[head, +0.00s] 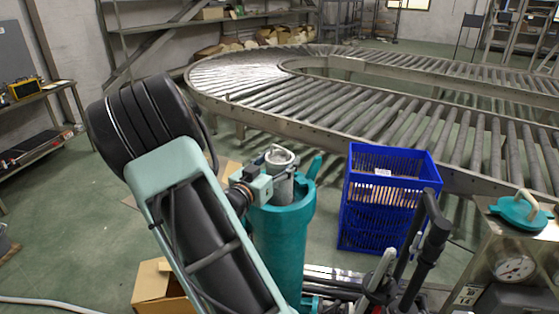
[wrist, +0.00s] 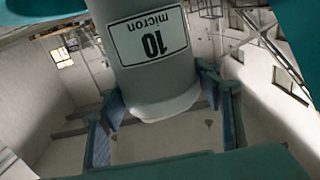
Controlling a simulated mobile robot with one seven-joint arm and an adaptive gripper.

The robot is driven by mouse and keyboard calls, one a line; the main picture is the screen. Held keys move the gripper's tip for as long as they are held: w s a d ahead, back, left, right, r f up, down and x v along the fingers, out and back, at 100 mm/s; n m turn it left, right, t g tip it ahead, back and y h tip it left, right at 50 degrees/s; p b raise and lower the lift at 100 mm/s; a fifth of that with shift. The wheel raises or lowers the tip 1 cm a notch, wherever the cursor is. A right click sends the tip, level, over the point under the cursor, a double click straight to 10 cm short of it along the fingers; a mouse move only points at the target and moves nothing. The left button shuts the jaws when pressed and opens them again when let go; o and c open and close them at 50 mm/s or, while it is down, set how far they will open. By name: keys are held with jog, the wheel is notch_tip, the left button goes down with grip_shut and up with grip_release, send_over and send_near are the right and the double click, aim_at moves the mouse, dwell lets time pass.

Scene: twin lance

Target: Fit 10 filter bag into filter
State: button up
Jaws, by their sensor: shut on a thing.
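The 10 filter bag (head: 283,187) is a grey cylinder with a pale ring at its top. My gripper (head: 262,187) is shut on it from the left, near its upper part. The filter (head: 278,245) is an upright teal cylinder with an open top. The bag stands upright at the filter's mouth, and its lower part is hidden behind or within the rim. In the wrist view the bag (wrist: 165,80) shows a label reading "10 micron" upside down, with my fingers (wrist: 162,98) on both sides of it.
A blue crate (head: 385,215) stands right of the filter. A teal lid (head: 520,211) with a pale handle rests on a metal stand with a gauge (head: 514,266) at right. A cardboard box (head: 160,290) lies on the floor at left. A roller conveyor (head: 300,105) curves behind.

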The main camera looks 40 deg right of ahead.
aim_at(279, 185)
jog(key=shift+f+b, duration=3.65)
jog(key=shift+f, duration=0.8)
jog(key=shift+r, duration=0.15)
